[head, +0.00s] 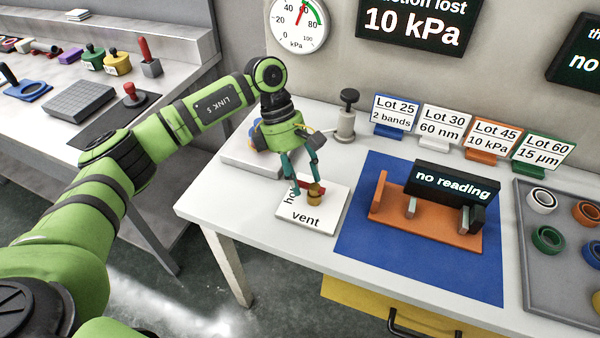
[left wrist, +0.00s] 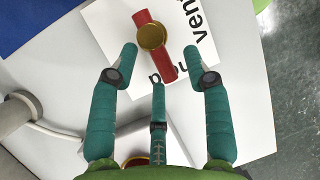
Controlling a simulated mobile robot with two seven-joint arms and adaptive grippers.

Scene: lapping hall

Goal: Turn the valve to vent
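The valve is a red bar handle with a round brass hub (head: 315,192) on a white plate (head: 325,217). The plate is lettered "vent" at its front edge and, partly hidden, "ho…" at its left. In the left wrist view the red handle (left wrist: 166,66) runs slantwise under the hub, its lower end near the partly covered "ho…" word. My left gripper (head: 303,188) points down over the valve. My right gripper is out of view.
A dial gauge (head: 298,22) and a display (head: 415,22) reading "10 kPa" are on the wall. A grey post with a black knob (head: 347,115) stands behind the plate. A blue mat (head: 360,245) with an orange fixture (head: 440,225) lies to the right.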

